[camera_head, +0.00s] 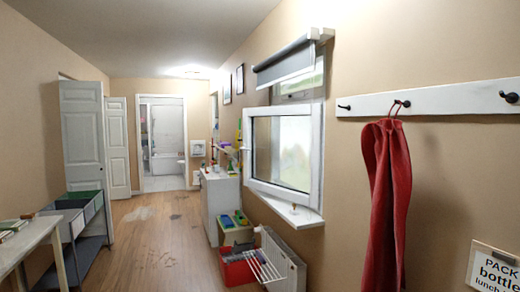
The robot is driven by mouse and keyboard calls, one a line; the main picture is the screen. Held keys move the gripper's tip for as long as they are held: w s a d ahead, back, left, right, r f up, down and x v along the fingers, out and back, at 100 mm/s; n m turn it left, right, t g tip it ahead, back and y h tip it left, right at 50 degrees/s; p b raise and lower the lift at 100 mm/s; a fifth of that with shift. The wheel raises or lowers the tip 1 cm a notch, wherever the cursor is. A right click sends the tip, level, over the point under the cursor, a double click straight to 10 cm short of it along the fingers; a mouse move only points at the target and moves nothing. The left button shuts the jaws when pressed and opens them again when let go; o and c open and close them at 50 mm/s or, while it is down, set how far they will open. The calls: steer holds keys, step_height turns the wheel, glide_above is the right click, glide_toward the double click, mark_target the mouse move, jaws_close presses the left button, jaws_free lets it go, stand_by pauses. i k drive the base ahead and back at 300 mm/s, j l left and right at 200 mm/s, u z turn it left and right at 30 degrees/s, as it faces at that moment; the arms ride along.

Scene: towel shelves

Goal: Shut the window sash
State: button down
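The window sash (283,151) is a white-framed pane on the right wall, swung out into the room and standing open at an angle. A handle shows on its left side (244,148). The window opening (303,88) shows partly behind and above it. A white sill (290,208) lies below the sash. My gripper is not in view, so its state does not show.
A grey roller blind (288,63) hangs above the window. A red towel (385,205) hangs from a hook rail (440,99) at right. A radiator (283,262) and a red crate (238,268) stand below. The wooden floor (165,245) in the middle is mostly clear.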

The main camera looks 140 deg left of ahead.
mark_target(249, 115)
steer(key=u, duration=4.15)
steer(key=i+l, duration=0.1)
steer(key=l, duration=0.1)
